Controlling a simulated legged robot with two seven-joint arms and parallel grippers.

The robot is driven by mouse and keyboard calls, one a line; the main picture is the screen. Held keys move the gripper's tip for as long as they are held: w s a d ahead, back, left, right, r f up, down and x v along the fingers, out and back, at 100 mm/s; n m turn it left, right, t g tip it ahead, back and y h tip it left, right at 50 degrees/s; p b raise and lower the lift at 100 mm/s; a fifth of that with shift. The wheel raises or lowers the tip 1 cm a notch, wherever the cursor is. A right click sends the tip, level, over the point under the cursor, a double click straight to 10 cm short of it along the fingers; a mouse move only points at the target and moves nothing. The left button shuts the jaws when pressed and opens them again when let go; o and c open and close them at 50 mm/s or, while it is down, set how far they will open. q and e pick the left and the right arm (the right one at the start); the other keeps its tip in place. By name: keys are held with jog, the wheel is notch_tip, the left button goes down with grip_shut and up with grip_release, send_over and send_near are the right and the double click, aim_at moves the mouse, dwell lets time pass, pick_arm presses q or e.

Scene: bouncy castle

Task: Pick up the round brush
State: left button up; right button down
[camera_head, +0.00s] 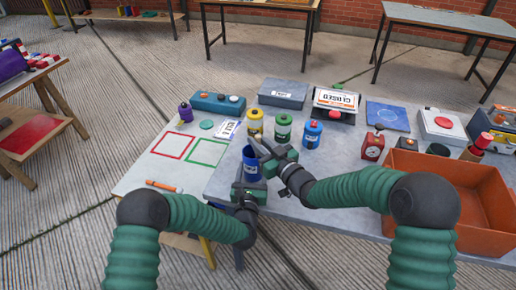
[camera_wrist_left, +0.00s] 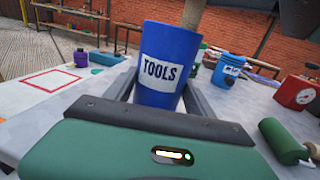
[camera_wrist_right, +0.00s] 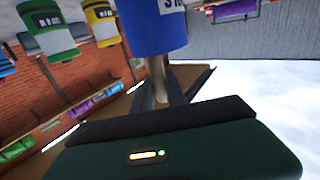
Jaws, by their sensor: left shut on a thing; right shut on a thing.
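The blue cup marked TOOLS (camera_wrist_left: 168,62) stands upright between the fingers of my left gripper (camera_head: 249,184), which is shut on it. It also shows in the head view (camera_head: 251,164). A pale wooden handle (camera_wrist_left: 193,12) rises from the cup's mouth. I take it for the round brush; its other end is hidden in the cup. My right gripper (camera_head: 263,150) is just above the cup, shut on this handle. In the right wrist view the picture is inverted, and the handle (camera_wrist_right: 157,78) runs between the fingers into the blue cup (camera_wrist_right: 154,25).
Yellow (camera_head: 255,123), green (camera_head: 283,130) and blue (camera_head: 312,134) pots stand just behind the cup. A red timer-like box (camera_head: 373,146) and a large orange bin (camera_head: 480,200) are to the right. Red and green outlined squares (camera_head: 206,152) on the table at left are empty.

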pick_arm(q)
jog(key=o, duration=1.8)
pick_arm(e)
notch_tip(320, 180, up, 17)
jog(key=shift+r, duration=0.1)
